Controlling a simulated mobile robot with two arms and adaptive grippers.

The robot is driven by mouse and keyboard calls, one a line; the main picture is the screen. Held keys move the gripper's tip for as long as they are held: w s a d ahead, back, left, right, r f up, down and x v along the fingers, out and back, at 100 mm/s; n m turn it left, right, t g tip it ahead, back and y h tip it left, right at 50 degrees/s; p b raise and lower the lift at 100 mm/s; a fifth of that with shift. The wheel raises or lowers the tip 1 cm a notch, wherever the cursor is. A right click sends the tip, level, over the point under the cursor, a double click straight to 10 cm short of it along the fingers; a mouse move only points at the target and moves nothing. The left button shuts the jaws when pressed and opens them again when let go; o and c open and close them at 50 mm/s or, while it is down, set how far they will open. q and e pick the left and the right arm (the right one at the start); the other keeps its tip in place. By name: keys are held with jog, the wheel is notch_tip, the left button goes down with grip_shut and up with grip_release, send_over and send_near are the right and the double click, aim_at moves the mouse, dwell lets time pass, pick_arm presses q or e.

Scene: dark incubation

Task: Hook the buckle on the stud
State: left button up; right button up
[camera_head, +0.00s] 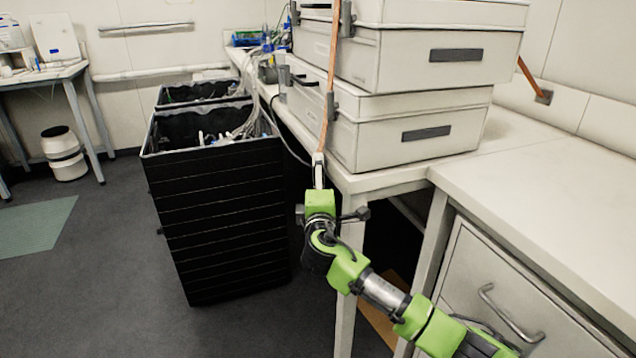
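An orange strap (331,75) hangs down the front of two stacked pale cases, passing dark clips on their edges. A narrow pale piece (319,172) at its lower end, apparently the buckle, is beside the table's front corner. My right gripper (319,190), on the green arm coming in from the lower right, is directly below this piece. The two overlap in the picture. The fingers are too small to make out, so I cannot tell whether it grips the piece. I cannot make out the stud. My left gripper is not in view.
The cases (430,134) stand on a pale table (380,182). A second strap piece (527,77) runs to a dark wall bracket (543,97). Black open-topped crates (215,225) with cables stand left of the gripper. A drawer cabinet (520,285) is at right.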

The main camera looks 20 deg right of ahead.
jog(key=o, duration=1.2)
